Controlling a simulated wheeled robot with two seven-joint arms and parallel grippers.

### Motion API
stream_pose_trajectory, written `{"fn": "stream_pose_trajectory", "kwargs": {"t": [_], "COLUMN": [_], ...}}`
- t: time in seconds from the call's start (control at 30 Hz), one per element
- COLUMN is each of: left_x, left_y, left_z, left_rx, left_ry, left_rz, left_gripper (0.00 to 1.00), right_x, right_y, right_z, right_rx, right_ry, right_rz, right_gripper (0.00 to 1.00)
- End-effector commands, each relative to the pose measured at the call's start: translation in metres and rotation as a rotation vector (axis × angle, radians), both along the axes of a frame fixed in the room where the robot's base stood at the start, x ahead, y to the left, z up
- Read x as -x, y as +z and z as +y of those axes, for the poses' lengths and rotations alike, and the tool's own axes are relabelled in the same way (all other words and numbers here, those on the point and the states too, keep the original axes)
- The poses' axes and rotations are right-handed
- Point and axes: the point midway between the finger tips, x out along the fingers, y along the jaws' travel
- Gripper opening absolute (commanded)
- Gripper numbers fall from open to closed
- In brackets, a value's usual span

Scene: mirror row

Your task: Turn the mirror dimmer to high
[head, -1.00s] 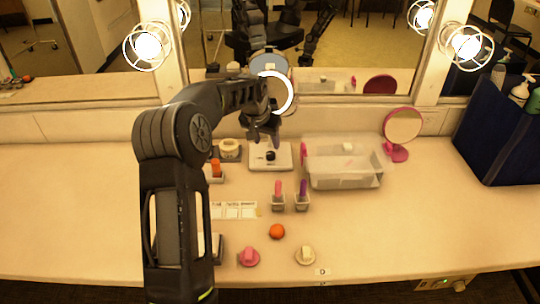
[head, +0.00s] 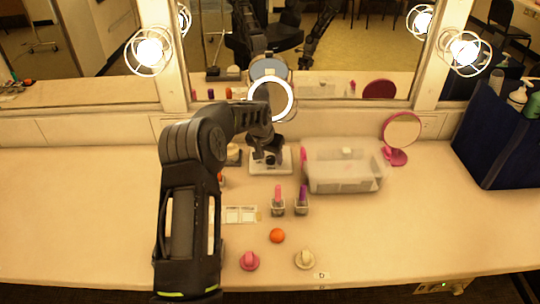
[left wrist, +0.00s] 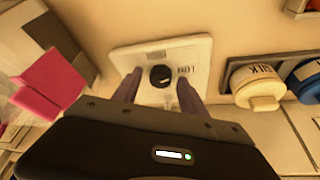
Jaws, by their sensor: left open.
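The mirror dimmer is a white plate (head: 284,167) with a round black knob (head: 271,158), lying on the counter below the mirror. My left gripper (head: 266,149) is over the far part of the plate. In the left wrist view its fingers are apart, one on each side of the knob; I cannot tell whether they touch it. My right gripper is not seen.
A clear bin (head: 345,178) with pink handles stands right of the dimmer. A lit ring (head: 270,99) stands behind it. Lipsticks (head: 278,194), an orange ball (head: 277,236), and a pink knob (head: 249,261) are nearer the front. A jar with a cream lid (left wrist: 257,85) is close by.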

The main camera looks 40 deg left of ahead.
Motion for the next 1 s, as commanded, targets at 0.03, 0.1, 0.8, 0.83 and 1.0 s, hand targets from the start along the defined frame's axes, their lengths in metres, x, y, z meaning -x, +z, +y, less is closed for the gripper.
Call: {"fn": "stream_pose_trajectory", "kwargs": {"t": [0.03,0.1,0.8,0.83,1.0], "left_x": [0.0,0.0,0.0002,0.0002,0.0001], "left_y": [0.0001,0.0002,0.0006,0.0006,0.0005], "left_z": [0.0001,0.0001,0.0001,0.0001,0.0001], "left_rx": [0.0,0.0,0.0,0.0,-0.001], "left_ry": [0.0,0.0,0.0,0.0,0.001], "left_rz": [0.0,0.0,0.0,0.0,0.0], "left_gripper": [0.5,0.5,0.0,0.0,0.0], "right_x": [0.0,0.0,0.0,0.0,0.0], "right_y": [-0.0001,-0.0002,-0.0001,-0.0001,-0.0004], "right_z": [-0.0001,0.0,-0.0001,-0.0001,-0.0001], "right_rx": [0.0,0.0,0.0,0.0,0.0], "right_ry": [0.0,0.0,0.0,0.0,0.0], "right_rz": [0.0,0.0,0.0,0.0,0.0], "right_gripper": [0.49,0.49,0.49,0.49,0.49]}}
